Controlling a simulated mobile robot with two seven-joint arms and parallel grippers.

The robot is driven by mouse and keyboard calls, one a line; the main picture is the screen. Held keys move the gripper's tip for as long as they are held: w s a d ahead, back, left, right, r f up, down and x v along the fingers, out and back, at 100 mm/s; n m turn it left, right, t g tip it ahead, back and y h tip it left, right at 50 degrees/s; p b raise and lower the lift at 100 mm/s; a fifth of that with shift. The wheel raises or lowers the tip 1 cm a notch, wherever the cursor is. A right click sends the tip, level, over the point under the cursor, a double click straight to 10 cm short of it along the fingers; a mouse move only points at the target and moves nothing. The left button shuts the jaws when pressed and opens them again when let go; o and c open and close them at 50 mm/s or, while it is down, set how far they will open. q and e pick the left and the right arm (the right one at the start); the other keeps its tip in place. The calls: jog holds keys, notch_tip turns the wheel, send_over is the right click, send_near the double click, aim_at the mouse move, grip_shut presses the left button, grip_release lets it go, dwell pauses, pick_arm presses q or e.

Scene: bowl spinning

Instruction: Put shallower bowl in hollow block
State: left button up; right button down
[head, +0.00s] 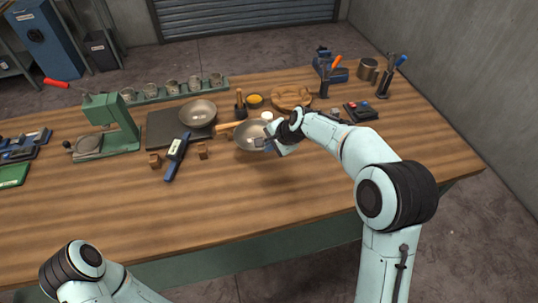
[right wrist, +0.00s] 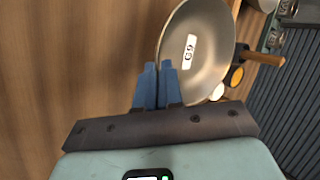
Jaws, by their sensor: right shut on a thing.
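My right gripper (head: 267,143) is shut on the near-right rim of a grey metal bowl (head: 247,133). In the right wrist view, its blue fingers (right wrist: 158,68) pinch the edge of this bowl (right wrist: 207,45), which has a white label inside. Whether the bowl touches the table is unclear. A second grey metal bowl (head: 197,112) sits to the left on a dark slab. I cannot tell surely which bowl is shallower. A round wooden block (head: 291,94), apparently the hollow block, lies behind the held bowl to the right. My left gripper is out of the picture.
A wooden handle (head: 226,126) lies close left of the held bowl. The front table (head: 250,210) is clear.

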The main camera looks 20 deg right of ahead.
notch_tip(320, 180, down, 4)
jog(key=shift+f, duration=0.2)
jog(key=shift+b, duration=0.3)
jog(key=shift+f, duration=0.2)
jog(key=c, duration=1.3)
grip_release()
jog(key=shift+r, duration=0.1)
